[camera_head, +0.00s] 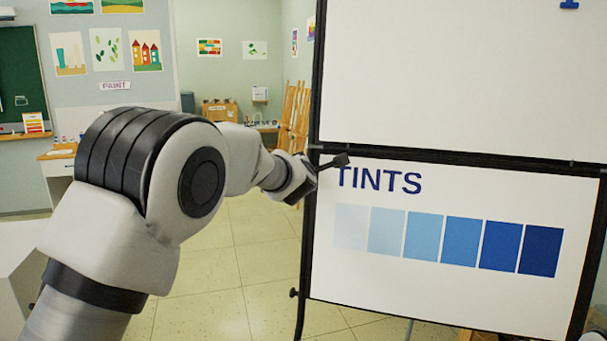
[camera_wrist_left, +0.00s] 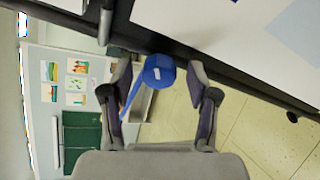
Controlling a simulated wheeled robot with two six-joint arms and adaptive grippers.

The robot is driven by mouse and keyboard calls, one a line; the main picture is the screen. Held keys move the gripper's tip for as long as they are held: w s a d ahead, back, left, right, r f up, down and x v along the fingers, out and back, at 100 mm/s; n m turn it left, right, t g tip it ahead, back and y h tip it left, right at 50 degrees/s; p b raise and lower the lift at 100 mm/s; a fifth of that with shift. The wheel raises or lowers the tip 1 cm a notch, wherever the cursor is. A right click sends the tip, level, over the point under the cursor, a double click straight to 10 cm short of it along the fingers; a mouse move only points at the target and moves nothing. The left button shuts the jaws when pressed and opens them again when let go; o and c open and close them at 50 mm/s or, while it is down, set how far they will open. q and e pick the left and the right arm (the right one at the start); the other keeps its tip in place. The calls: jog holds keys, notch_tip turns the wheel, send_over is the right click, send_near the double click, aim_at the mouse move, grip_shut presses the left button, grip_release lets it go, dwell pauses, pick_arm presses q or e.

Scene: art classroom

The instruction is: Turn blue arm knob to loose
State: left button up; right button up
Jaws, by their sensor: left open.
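The blue arm knob (camera_wrist_left: 158,71) shows in the left wrist view, round with a small white mark on its face and a thin blue part reaching down to the left. My left gripper (camera_wrist_left: 160,66) is open, with one finger on each side of the knob and visible gaps between. In the head view my left gripper (camera_head: 318,168) is at the left edge of the board frame, beside the middle crossbar. The knob is hidden in the head view. My right gripper is not in view.
The black-framed board (camera_head: 455,158) fills the right side, with a TINTS chart (camera_head: 455,215) in its lower half. A small dark knob (camera_head: 293,293) sticks out of the frame's lower left. Wooden easels (camera_head: 294,110) stand behind. The tiled floor (camera_head: 235,250) left of the board is clear.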

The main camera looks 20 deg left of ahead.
pick_arm(q)
jog(key=v, duration=1.1)
jog(key=shift+s+r, duration=0.15)
jog(key=shift+s, duration=0.05)
